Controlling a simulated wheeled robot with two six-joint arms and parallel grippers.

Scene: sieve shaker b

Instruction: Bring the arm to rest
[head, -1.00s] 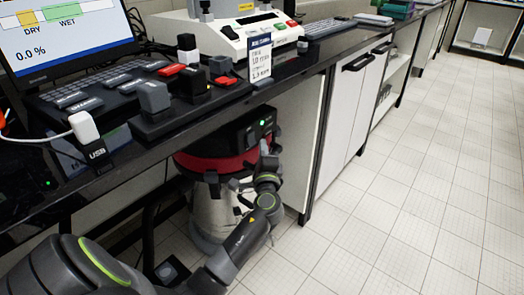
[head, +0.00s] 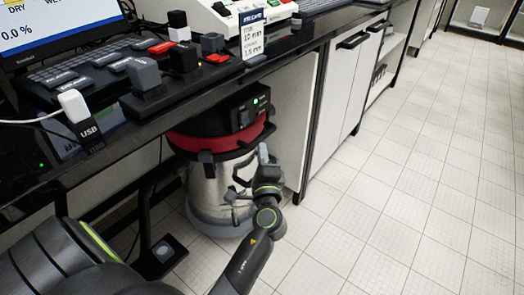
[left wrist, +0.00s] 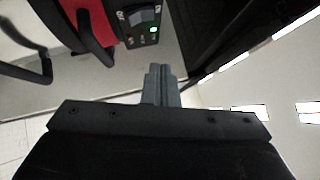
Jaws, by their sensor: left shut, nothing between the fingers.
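My left gripper (head: 263,153) is in front of the vacuum cleaner under the bench, its arm coming in from the lower left. In the left wrist view the left gripper (left wrist: 161,84) has its two grey fingers together, with nothing between them. The vacuum cleaner (head: 209,190) has a steel drum, a red band and a black head with a lit green light. Its red and black top and green light also show in the left wrist view (left wrist: 142,18). I cannot tell whether the gripper touches it. My right gripper is not in view.
The black bench top (head: 250,75) carries a monitor (head: 62,25), a keyboard, a switch panel, a USB block (head: 78,110) and a sign card (head: 251,33). White cabinets (head: 340,85) stand to the right. A foot pedal (head: 163,250) lies on the floor. The tiled floor (head: 410,200) at right is clear.

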